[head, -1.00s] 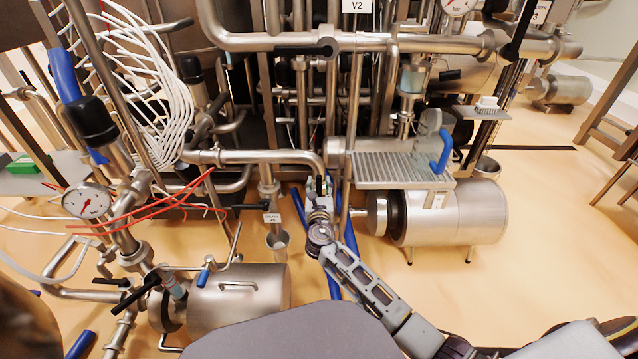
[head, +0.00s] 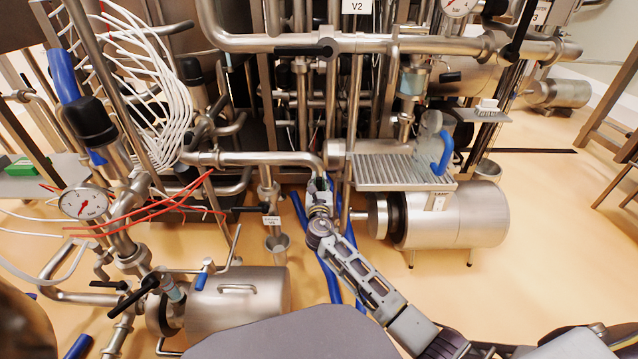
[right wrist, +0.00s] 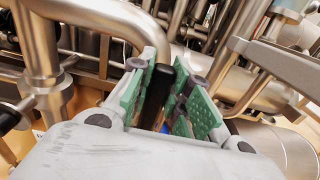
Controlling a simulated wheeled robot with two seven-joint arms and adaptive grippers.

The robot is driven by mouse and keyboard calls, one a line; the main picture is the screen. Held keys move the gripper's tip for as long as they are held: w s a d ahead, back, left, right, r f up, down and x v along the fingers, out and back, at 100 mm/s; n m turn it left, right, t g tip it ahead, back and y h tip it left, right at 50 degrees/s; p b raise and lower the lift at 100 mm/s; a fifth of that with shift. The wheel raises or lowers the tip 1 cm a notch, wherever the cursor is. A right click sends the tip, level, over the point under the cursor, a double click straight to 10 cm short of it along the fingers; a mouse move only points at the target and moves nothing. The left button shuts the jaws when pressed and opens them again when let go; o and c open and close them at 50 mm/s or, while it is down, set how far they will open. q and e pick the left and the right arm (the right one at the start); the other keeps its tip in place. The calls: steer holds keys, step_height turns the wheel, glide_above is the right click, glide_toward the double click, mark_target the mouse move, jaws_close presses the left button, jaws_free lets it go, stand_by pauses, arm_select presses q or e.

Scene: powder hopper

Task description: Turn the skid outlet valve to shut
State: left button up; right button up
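My right gripper (head: 319,186) is low in the middle of the head view, just under the elbow of a horizontal steel pipe. In the right wrist view its two green-padded fingers (right wrist: 166,92) stand close on both sides of a black lever handle (right wrist: 160,88) and appear shut on it. The valve body behind that handle is hidden. Another black lever handle (head: 251,208) sticks out left from a vertical pipe, with a small white label (head: 271,220) beside it. No label readable as skid outlet shows. My left gripper is out of view.
Another steel motor (head: 240,300) stands lower left. Blue hoses (head: 330,278) run on the floor behind my forearm. Pipes crowd the space above.

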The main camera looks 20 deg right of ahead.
jaws_close()
